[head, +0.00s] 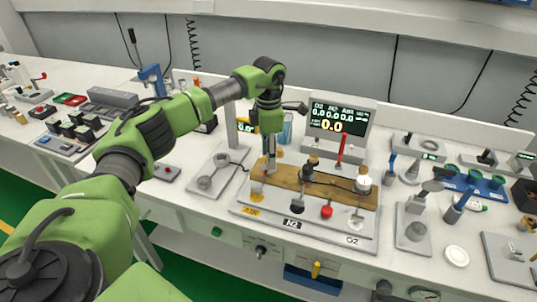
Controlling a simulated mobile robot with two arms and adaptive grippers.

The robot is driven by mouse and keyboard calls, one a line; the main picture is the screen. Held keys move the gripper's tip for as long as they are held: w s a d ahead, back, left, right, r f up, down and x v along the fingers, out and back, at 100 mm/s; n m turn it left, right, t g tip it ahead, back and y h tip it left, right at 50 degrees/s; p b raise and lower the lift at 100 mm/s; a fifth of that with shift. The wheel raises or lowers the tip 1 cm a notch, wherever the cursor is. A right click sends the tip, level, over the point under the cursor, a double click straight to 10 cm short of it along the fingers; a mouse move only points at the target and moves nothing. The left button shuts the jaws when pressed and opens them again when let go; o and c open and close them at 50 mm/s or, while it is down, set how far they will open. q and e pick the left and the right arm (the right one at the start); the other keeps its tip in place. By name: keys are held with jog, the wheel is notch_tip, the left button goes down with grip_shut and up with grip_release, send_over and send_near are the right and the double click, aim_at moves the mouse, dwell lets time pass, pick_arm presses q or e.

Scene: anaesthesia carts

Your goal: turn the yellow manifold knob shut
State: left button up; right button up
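The manifold is a brass-coloured block (335,193) on a pale base plate, with labels AIR, N2 and O2 along its front. A yellow knob (258,197) sits at its left front by the AIR label. Beside it are a black knob (297,208), a red knob (326,212) and a white knob (356,221). My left gripper (270,166) points down over the block's left end, just behind the front yellow knob. A yellow part shows behind the gripper, mostly hidden. I cannot tell whether the fingers touch anything. My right gripper is not in view.
A gauge display (340,118) reading zeros stands behind the manifold, with a red-handled lever (341,150) before it. Black and white tops rise from the block. Stands and tools crowd both sides. Another yellow knob (316,270) is on the bench front.

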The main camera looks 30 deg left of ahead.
pick_arm(q)
jog(key=shift+r, duration=0.2)
notch_tip(320, 180, up, 12)
jog(key=shift+f, duration=0.2)
dwell(0.3)
